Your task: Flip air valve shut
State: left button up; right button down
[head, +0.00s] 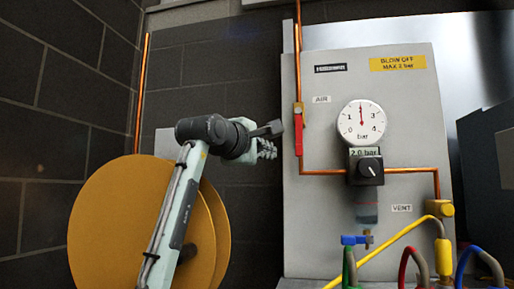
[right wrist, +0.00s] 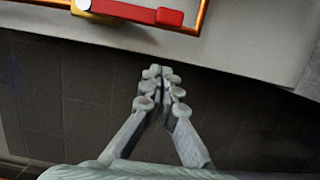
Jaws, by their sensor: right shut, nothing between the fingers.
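The air valve's red lever (head: 298,134) hangs straight down along the vertical copper pipe, just below its brass body and the AIR label (head: 321,99). In the right wrist view the red lever (right wrist: 135,12) lies along the pipe at the top edge. My right gripper (head: 272,149) is just left of the lever in the head view, off the panel's left edge. In the right wrist view its fingertips (right wrist: 160,72) are together and empty, below the lever with a visible gap. My left gripper is not in view.
The pale panel (head: 310,230) carries a gauge (head: 361,123), a black regulator knob (head: 370,171) and copper pipes. Yellow, green, red and blue hoses crowd the lower right. A large tan disc (head: 110,220) stands at left. A dark block wall is behind.

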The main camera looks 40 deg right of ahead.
aim_at(299, 132)
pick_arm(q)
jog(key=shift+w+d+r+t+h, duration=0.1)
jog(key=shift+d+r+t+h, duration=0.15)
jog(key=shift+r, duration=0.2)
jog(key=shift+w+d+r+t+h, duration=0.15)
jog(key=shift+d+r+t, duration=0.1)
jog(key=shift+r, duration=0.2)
pick_arm(e)
jog(key=shift+s+d, duration=0.6)
jog(key=shift+s, duration=0.2)
jog(key=shift+s+d, duration=0.6)
jog(key=shift+s, duration=0.2)
